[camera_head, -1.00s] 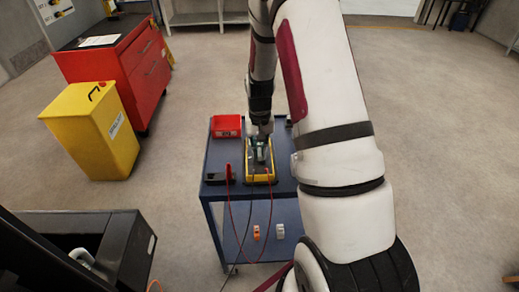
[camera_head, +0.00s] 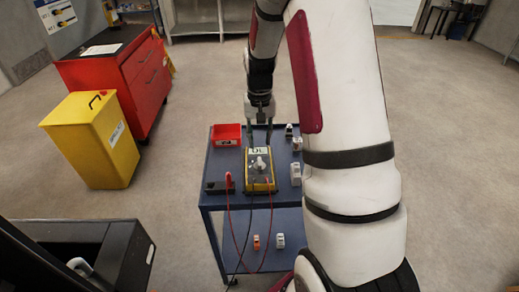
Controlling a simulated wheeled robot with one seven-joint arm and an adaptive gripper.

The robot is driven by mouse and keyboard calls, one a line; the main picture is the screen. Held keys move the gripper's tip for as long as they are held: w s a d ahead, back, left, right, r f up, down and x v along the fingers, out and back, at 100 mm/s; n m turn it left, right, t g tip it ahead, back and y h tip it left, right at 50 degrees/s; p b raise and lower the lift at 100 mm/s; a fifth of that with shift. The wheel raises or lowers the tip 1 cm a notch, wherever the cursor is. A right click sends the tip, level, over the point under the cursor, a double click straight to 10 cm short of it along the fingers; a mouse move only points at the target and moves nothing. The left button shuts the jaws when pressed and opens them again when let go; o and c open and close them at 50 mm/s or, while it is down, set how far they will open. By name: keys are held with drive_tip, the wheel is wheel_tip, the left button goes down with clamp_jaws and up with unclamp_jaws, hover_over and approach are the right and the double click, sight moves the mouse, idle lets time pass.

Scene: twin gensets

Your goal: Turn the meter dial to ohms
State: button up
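The yellow-edged meter (camera_head: 270,187) lies on the blue cart, with its grey dial (camera_head: 259,164) in plain view. Its display (camera_head: 258,151) shows dark characters that look like "OL". The dial's marks are too small to read. My gripper (camera_head: 258,143) is above the far end of the meter, with its two fingers spread apart and nothing between them. It appears clear of the dial.
The blue cart (camera_head: 207,198) also carries a red bin (camera_head: 226,135), a black item (camera_head: 219,187) and several small white parts on the right. Red and black leads hang over its front. A yellow bin (camera_head: 90,140) and red cabinet (camera_head: 125,75) stand left.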

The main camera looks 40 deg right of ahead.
drive_tip(key=shift+r, duration=1.4)
drive_tip(key=s+a+r+n+t, duration=0.1)
drive_tip(key=s+a+r+n, duration=0.15)
drive_tip(key=a+r, duration=0.35)
drive_tip(key=s+a+r+n+t, duration=0.1)
drive_tip(key=s+a+r, duration=0.35)
drive_tip(key=r, duration=0.35)
drive_tip(key=s+a+r+n+t, duration=0.1)
drive_tip(key=s+a, duration=0.3)
drive_tip(key=s, duration=0.4)
drive_tip(key=s+a+r+n+t, duration=0.1)
drive_tip(key=s+a+r, duration=0.3)
drive_tip(key=s, duration=0.4)
drive_tip(key=shift+a+n+t, duration=0.4)
drive_tip(key=shift+a+n, duration=0.05)
drive_tip(key=shift+n, duration=0.3)
